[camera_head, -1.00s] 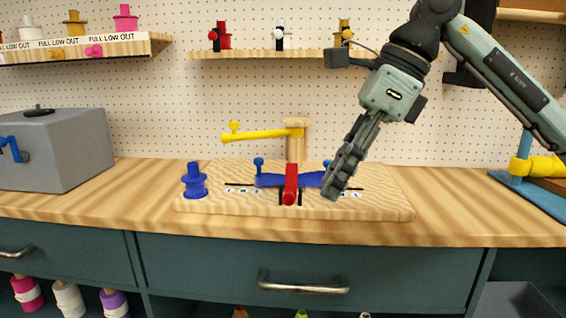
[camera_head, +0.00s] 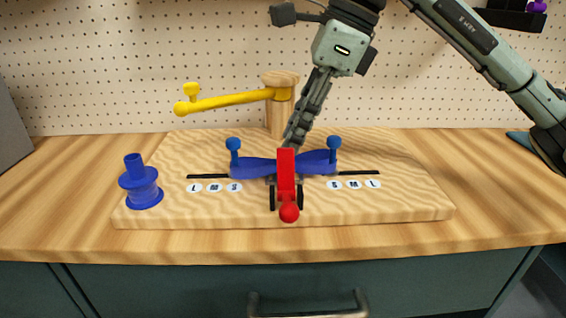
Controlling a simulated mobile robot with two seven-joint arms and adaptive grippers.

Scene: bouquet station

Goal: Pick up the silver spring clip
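I cannot make out a silver spring clip in the head view. My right gripper (camera_head: 296,138) comes down from the top, its fingers pointing down just behind the blue two-armed piece (camera_head: 253,167) at the middle of the wooden board (camera_head: 408,205). The fingers show nearly edge-on, so I cannot tell whether they are open or shut, or whether they hold anything. The red lever (camera_head: 287,170) and the blue piece stand in front of the spot below the fingertips. My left gripper is out of view.
A yellow arm (camera_head: 230,101) on a wooden post (camera_head: 280,115) reaches left above the board. A blue spool (camera_head: 141,184) stands on the board's left end. The pegboard wall (camera_head: 110,70) is behind. The wooden counter (camera_head: 492,190) is clear at right.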

